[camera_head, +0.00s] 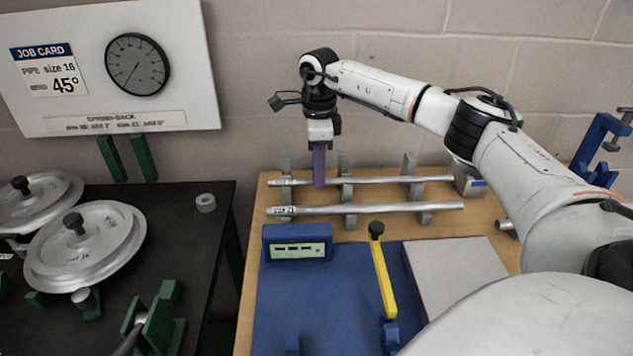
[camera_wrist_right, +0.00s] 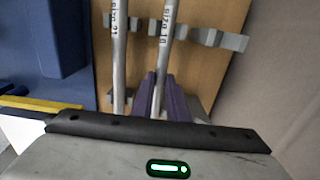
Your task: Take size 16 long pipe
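The size 16 pipe (camera_head: 395,181) is the rear of two long grey pipes lying level on the rack. Its label partly shows in the right wrist view (camera_wrist_right: 167,22). The front pipe (camera_head: 390,209) is marked size 21, and it is the left one in the right wrist view (camera_wrist_right: 119,45). My right gripper (camera_head: 319,170) points down at the rear pipe, near its labelled left end. Its purple fingers (camera_wrist_right: 160,92) stand on either side of that pipe. Whether they press on it cannot be told. My left gripper is not in view.
Upright grey rack posts (camera_head: 345,170) hold the pipes. A blue bender base with a display (camera_head: 297,246) and a yellow lever (camera_head: 384,280) stands in front. A wall board (camera_head: 110,70) shows a job card. A black table (camera_head: 190,235) holds round discs at left.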

